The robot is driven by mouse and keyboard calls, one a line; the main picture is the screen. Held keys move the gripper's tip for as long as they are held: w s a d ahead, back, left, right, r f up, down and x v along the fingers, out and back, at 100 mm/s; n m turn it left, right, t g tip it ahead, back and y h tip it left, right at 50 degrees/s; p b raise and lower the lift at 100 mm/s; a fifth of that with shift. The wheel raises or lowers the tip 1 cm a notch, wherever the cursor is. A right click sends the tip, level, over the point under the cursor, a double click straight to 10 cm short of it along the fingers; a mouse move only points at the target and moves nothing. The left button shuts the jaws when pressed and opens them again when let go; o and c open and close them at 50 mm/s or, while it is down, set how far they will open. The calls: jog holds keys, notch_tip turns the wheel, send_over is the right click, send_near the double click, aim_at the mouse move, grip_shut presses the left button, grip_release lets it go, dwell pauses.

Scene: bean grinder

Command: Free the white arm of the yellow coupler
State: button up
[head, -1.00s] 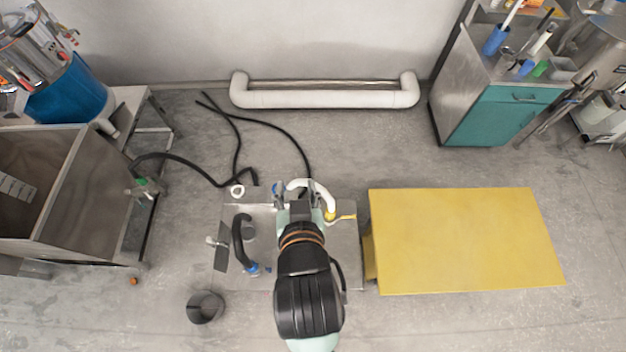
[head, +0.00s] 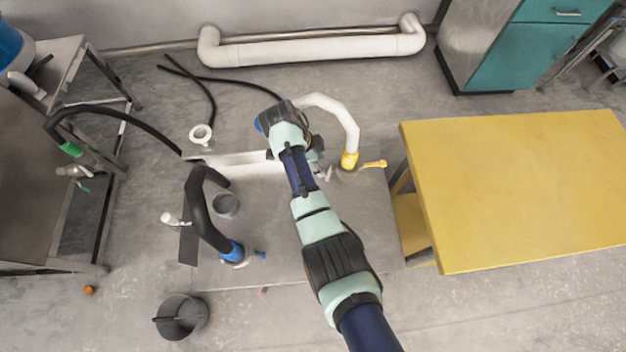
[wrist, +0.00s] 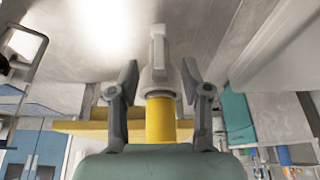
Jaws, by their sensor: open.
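The yellow coupler (head: 349,160) sits at the end of a curved white hose (head: 335,104), at the right of the metal worktable. A yellow lever (head: 373,164) sticks out to its right. My gripper (head: 320,168) is just left of the coupler in the head view. In the wrist view my open gripper (wrist: 159,80) has one finger on each side of a pale, lever-like piece (wrist: 158,48), apparently the white arm. It lines up with the yellow coupler body (wrist: 160,121). A gap shows on both sides. In the head view the white arm cannot be made out.
The yellow bench (head: 520,190) stands close on the right. A black hose with a blue coupler (head: 231,250) and a grey cup (head: 226,205) are on the worktable (head: 280,235) at left. A dark bucket (head: 182,317) stands on the floor. A white pipe (head: 310,50) runs along the wall.

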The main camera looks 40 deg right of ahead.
aim_at(329, 172)
jog(key=b+x, duration=0.3)
jog(key=x, duration=0.5)
jog(key=shift+s, duration=0.15)
jog(key=shift+r, duration=0.1)
grip_shut()
